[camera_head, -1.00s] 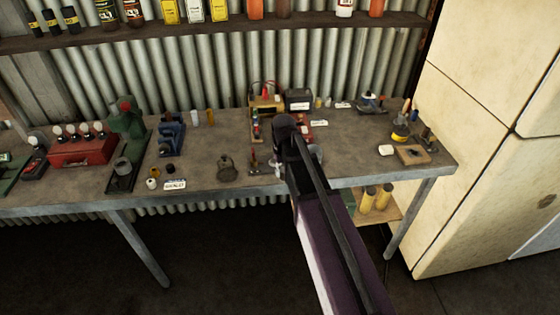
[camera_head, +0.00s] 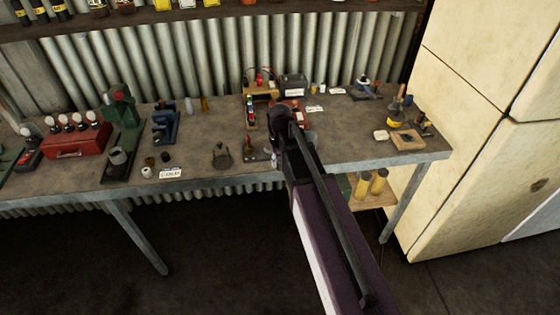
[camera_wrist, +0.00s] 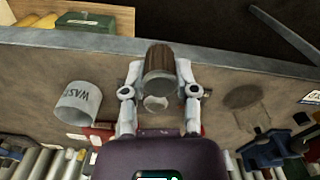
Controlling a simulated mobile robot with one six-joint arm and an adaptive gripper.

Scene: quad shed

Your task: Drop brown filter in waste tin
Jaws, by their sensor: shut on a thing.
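The brown filter (camera_wrist: 159,62), a dark ribbed cylinder with a pale end, is between the fingers of my gripper (camera_wrist: 160,88) in the wrist view. The gripper is shut on it, over the bench near the front edge. The waste tin (camera_wrist: 78,103) is a pale grey open can with "WAST" lettering, left of the filter and apart from it in the wrist view. In the head view, my gripper (camera_head: 277,156) is low over the bench, mostly hidden by my arm. I cannot make out the filter there.
The grey bench (camera_head: 340,158) has a metal front edge. A yellow-and-black item (camera_head: 398,118) stands at the right. Yellow cylinders (camera_head: 378,182) are on a shelf below.

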